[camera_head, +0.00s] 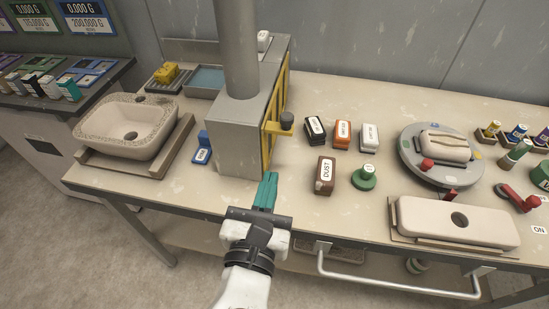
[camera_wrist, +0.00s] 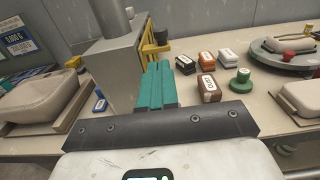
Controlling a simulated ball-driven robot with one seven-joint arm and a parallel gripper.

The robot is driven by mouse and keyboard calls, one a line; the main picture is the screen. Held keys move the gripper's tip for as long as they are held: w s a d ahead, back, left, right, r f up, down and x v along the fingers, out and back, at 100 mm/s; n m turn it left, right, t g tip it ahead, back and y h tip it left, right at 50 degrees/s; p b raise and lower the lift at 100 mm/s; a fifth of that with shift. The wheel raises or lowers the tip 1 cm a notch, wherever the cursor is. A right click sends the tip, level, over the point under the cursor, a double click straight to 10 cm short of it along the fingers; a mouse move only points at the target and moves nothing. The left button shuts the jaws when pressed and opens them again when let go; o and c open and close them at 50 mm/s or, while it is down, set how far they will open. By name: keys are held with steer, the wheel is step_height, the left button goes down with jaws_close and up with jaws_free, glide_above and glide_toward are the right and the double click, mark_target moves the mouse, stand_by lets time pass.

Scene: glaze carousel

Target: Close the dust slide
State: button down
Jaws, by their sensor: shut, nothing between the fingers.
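A grey box (camera_head: 240,140) with a tall pipe has a yellow frame (camera_head: 281,100) on its right side. A yellow tab with a dark knob (camera_head: 286,121) sticks out to the right from it; the knob also shows in the wrist view (camera_wrist: 160,36). I cannot tell how far this slide is drawn out. A brown block labelled DUST (camera_head: 325,174) stands on the table right of the box, also in the wrist view (camera_wrist: 208,90). My gripper (camera_head: 267,178), with teal fingers, is shut and empty, in front of the box's right corner, apart from the knob.
Black, orange and white blocks (camera_head: 342,133) and a green knob (camera_head: 364,178) stand to the right. A grey turntable (camera_head: 408,155) and a pale block with a hole (camera_head: 425,219) are further right. A basin (camera_head: 160,135) is left. A blue piece (camera_head: 202,150) sits by the box.

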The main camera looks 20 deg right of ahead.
mark_target(286, 122)
steer(key=p+x, duration=0.1)
steer(key=x, duration=1.2)
steer(key=shift+p+x, duration=1.3)
steer(key=shift+x, duration=1.3)
steer(key=shift+d+r, duration=0.1)
